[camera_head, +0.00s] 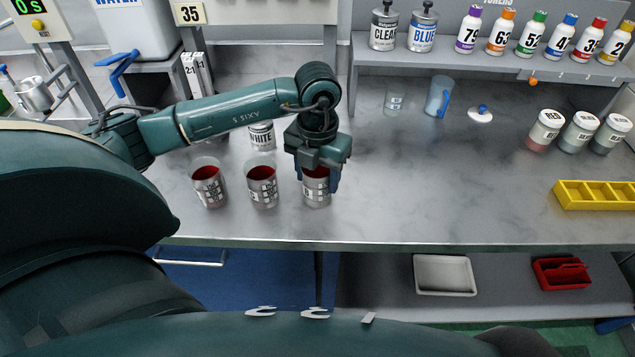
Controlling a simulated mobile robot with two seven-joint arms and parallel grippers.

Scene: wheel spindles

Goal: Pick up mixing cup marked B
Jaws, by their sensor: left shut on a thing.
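Three mixing cups with red contents and dark printed labels stand in a row near the front edge of the bench. They are the left cup (210,187), the middle cup (263,188) and the right cup (316,193). Their letters are too small to read, so I cannot tell which is B. My left gripper (318,181) points down over the right cup and is shut on it, one finger on each side. The gripper hides part of that cup's rim. The cup is upright, at or close to the bench top. My right gripper is not in view.
A WHITE can (262,136) stands behind the middle cup, under my left arm. A clear cup (394,100), a blue jug (438,97) and a white lid (480,114) stand farther back. A yellow tray (594,195) lies at the right. The bench's middle right is clear.

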